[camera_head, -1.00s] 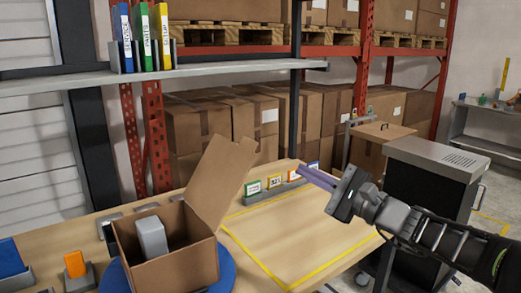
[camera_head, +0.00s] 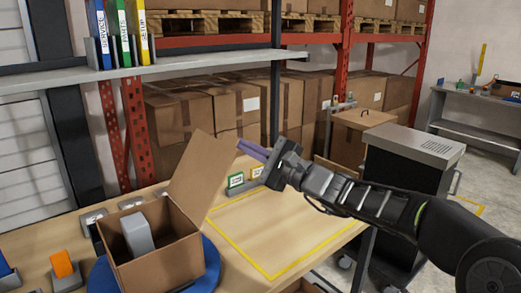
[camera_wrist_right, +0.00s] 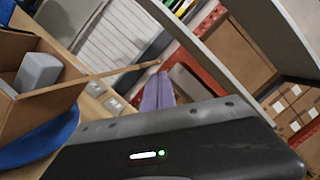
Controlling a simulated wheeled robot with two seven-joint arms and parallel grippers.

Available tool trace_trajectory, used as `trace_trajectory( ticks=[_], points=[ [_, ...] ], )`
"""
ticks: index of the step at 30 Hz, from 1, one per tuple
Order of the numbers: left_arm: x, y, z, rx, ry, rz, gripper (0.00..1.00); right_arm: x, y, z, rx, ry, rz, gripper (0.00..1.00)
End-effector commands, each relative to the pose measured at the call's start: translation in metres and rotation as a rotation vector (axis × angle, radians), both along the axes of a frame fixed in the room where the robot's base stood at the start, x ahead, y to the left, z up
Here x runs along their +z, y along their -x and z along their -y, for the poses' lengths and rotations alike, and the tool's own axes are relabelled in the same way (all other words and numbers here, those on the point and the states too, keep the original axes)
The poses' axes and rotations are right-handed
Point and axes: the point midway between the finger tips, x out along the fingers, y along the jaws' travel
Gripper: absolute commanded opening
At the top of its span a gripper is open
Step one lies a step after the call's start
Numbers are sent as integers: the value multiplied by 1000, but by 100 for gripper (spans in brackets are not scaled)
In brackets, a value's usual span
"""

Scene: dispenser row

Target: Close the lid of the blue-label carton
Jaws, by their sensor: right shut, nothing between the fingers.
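An open carton (camera_head: 160,262) stands on a blue round base (camera_head: 210,262) at the left front of the table, with a grey object (camera_head: 138,233) inside. Its lid flap (camera_head: 202,178) stands up at the right side, tilted outward. No blue label shows on its visible faces. My right gripper (camera_head: 253,150) is shut and empty, with its purple fingers just right of the flap's top. In the right wrist view the fingers (camera_wrist_right: 158,92) are near the flap's edge (camera_wrist_right: 110,73); I cannot tell whether they touch. My left gripper is not in view.
A yellow-outlined area (camera_head: 275,225) on the table is clear. Small label cards (camera_head: 236,181) stand behind it, partly hidden by my right arm. A shelf with binders (camera_head: 122,30) hangs above; a dark cabinet (camera_head: 405,165) stands at right.

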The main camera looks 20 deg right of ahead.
Motion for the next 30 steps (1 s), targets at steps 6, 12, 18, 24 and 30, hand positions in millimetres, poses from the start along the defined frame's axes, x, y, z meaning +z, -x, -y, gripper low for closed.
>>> trace_trajectory(
  ticks=[6, 12, 18, 24, 30],
  points=[
    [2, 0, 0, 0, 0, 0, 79, 5, 3, -7, 0, 0, -2, 0],
    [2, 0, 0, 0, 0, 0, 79, 5, 3, -7, 0, 0, -2, 0],
    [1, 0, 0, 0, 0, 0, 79, 6, 4, -8, -1, 6, 1, 0],
    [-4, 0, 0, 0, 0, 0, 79, 11, 6, -15, 0, 47, 20, 0],
    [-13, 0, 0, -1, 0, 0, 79, 23, 12, -32, 0, 139, 58, 0]
  ],
)
